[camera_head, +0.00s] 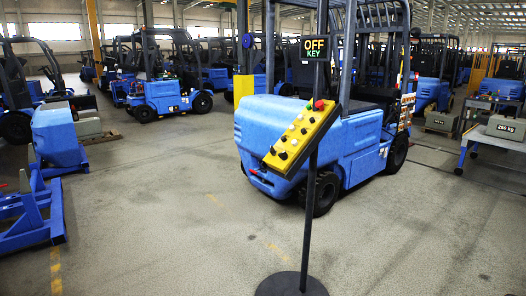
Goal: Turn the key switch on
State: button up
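A yellow control panel (300,138) stands tilted on a thin black post (310,215) with a round black base (292,285). It carries several small dark and light knobs and a red one (319,104) at its top end. I cannot tell at this size which of them is the key switch. A black sign (315,48) above the panel reads "OFF" in yellow-orange over "KEY" in green. My gripper is not in view.
A blue forklift (345,140) stands right behind the panel. Blue machine parts (57,137) are at the left. A table (497,138) with a "250 kg" block (505,128) is at the right. The concrete floor (165,235) is clear in front and left of the post.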

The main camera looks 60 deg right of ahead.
aim_at(273, 152)
jog(key=z, duration=0.15)
jog(key=i, duration=0.95)
jog(key=u, duration=0.1)
